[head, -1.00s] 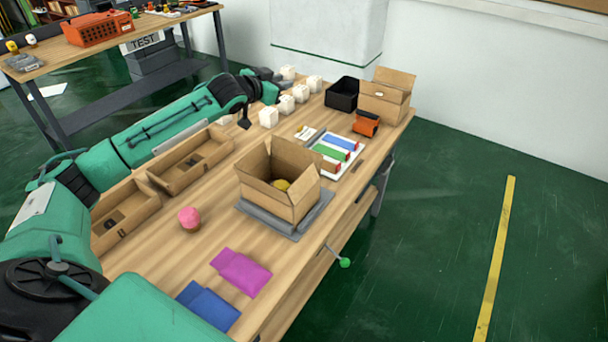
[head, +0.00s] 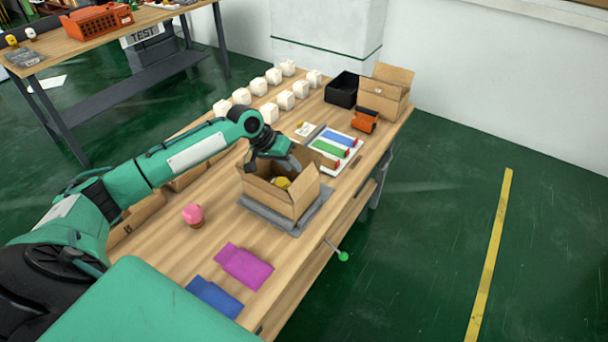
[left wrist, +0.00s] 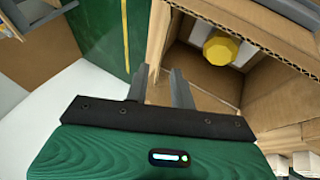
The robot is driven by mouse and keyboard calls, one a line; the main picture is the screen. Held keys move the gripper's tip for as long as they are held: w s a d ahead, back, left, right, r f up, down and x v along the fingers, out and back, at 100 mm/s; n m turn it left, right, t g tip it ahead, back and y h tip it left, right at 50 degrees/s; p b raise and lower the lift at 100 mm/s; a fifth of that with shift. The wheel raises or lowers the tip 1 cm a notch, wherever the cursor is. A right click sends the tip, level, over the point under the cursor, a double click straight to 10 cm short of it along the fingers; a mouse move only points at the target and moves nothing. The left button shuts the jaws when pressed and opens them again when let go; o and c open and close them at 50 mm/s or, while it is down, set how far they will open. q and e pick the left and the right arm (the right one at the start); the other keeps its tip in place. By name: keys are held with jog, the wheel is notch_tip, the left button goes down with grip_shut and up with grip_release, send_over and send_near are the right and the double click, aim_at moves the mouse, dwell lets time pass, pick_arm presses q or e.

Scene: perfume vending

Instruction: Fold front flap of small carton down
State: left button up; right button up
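The small carton (head: 272,197) stands open-topped on a grey mat (head: 252,216) on the workbench, with a yellow round item (head: 281,183) inside. In the left wrist view the carton's brown walls (left wrist: 205,82) and the yellow item (left wrist: 221,47) show close up. My left gripper (head: 287,163) is over the far side of the carton's opening and hides part of its rim and flaps. In the left wrist view its two fingers (left wrist: 158,88) are apart, with cardboard behind the gap. I cannot tell whether they touch a flap. My right gripper is out of view.
Several white boxes (head: 285,100) stand in rows at the back. A black bin (head: 342,92), another open carton (head: 385,92), an orange device (head: 364,121) and a white tray (head: 355,141) lie beyond the carton. A pink-topped item (head: 193,214) and magenta cloth (head: 243,266) lie nearer.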

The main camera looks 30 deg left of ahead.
aim_at(304, 177)
pick_arm(q)
jog(key=p+x, duration=0.1)
jog(key=x, duration=0.6)
jog(key=shift+w+d+f, duration=0.15)
jog(key=shift+w+f, duration=0.05)
jog(key=shift+f, duration=0.05)
grip_shut()
